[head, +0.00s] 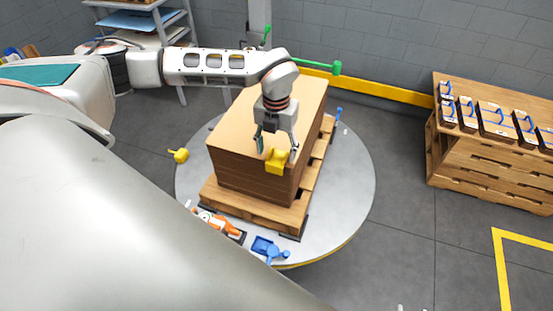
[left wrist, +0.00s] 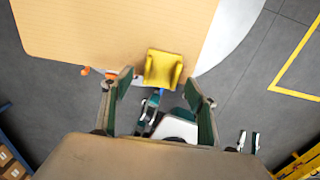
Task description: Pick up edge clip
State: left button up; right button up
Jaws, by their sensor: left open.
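The yellow edge clip (head: 277,161) sits at the near top corner of a tan stack of sheets (head: 262,100). My left gripper (head: 277,149) is open and points down just above and around the clip in the head view. In the left wrist view the clip (left wrist: 163,68) shows just past the fingertips, roughly between them, at the edge of the stack's top. I cannot tell whether the fingers touch it.
The stack rests on a wooden pallet (head: 246,212) on a round grey turntable (head: 345,190). Another yellow piece (head: 179,155), an orange tool (head: 216,223) and a blue piece (head: 268,249) lie near its rim. A wooden bench with blue-handled boxes (head: 494,119) stands at right.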

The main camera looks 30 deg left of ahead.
pick_arm(q)
jog(key=shift+f, duration=0.8)
jog(key=c, duration=1.1)
jog(key=shift+r, duration=0.1)
